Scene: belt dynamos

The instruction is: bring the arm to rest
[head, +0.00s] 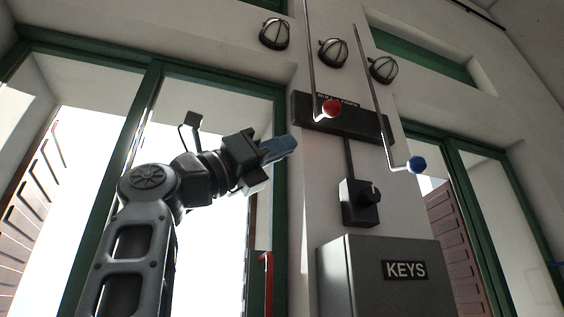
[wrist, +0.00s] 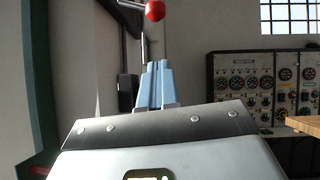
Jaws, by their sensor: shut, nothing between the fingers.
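My gripper (head: 290,146) is raised in the head view, left of the wall pillar, with its blue fingers together and nothing between them. In the wrist view its two blue fingers (wrist: 155,66) stand side by side, pointing away from the camera. A hanging rod with a red ball (head: 331,109) is just above and right of the fingertips in the head view. The red ball (wrist: 155,11) is also above the fingertips in the wrist view. I cannot tell the exact gap between them; the fingers are not closed on it.
A second hanging rod with a blue ball (head: 416,164) is further right. A black rotary switch (head: 361,202) and a grey KEYS box (head: 385,285) are on the pillar. A gauge panel (wrist: 262,84) stands at the right in the wrist view. Green-framed windows flank the pillar.

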